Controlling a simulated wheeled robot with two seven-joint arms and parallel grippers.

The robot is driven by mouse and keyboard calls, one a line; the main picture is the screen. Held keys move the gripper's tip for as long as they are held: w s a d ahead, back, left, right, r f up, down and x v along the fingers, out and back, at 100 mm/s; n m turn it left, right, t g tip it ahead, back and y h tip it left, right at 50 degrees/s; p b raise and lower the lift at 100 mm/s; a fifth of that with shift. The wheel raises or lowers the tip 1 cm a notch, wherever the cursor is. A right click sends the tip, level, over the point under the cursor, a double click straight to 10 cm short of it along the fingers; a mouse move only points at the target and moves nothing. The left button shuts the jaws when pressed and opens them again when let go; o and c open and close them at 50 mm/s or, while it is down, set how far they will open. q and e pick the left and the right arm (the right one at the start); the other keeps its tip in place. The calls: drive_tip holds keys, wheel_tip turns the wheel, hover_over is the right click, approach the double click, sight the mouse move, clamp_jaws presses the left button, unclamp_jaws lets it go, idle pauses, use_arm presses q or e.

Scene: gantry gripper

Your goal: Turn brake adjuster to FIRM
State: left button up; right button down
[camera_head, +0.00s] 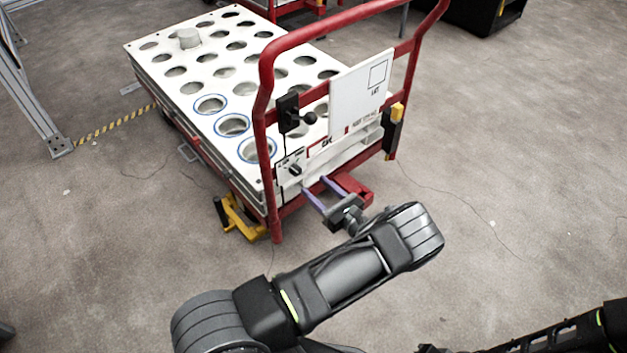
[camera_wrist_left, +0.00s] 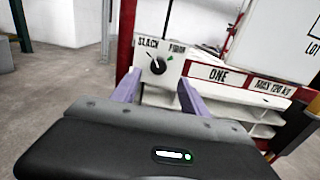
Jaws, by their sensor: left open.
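The brake adjuster is a small dark knob (camera_head: 295,169) on a white plate at the near end of a red-framed cart. In the left wrist view the knob (camera_wrist_left: 157,66) sits under the words SLACK on the left and FIRM on the right, with a green mark near FIRM. A small light mark shows on the knob; I cannot tell surely which word it points to. My left gripper (camera_head: 316,186) is open, its purple fingers pointing at the cart just below and right of the knob. In the wrist view its fingers (camera_wrist_left: 158,88) stand either side of the knob, apart from it.
The cart's white top (camera_head: 160,60) has rows of round holes and one grey cylinder (camera_head: 188,38). A red handle frame (camera_head: 265,100) rises beside the plate, with a black lever (camera_head: 292,112) above the knob and a white sign (camera_head: 360,92). Open floor lies right.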

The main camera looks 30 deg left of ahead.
sight(298, 172)
use_arm(q)
drive_tip(key=shift+a, duration=0.15)
drive_tip(key=shift+x, duration=3.85)
drive_tip(key=shift+c, duration=0.2)
drive_tip(key=shift+s, duration=0.1)
clamp_jaws()
